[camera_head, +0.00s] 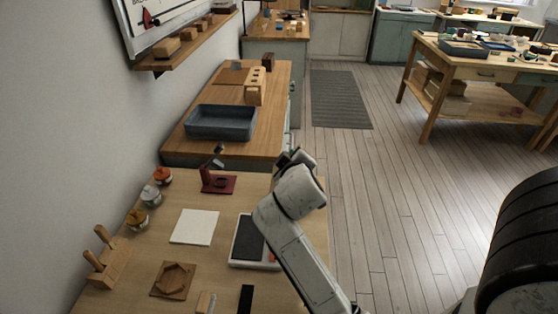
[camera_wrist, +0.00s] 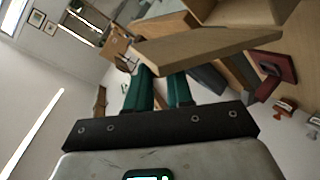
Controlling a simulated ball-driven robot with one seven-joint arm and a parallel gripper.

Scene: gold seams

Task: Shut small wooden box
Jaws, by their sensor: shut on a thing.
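In the wrist view, a wooden panel (camera_wrist: 210,48), which looks like the small box's lid, slants across just beyond my gripper (camera_wrist: 158,76). Behind it, at the top, is a pale wooden part (camera_wrist: 238,10) that may be the box's body; how far the lid stands open I cannot tell. The two teal fingers have their tips at the panel's near left edge and are shut on it. In the head view my white arm reaches up over the bench's right edge. It hides my fingers, and I cannot make out the box there.
A dark red stand (camera_head: 217,181) is left of my arm, with several lidded jars (camera_head: 150,195) by the wall. A white square (camera_head: 195,227), a grey-topped tray (camera_head: 247,240) and a wooden tool holder (camera_head: 108,262) lie nearer. A blue-grey tray (camera_head: 221,122) stands farther back.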

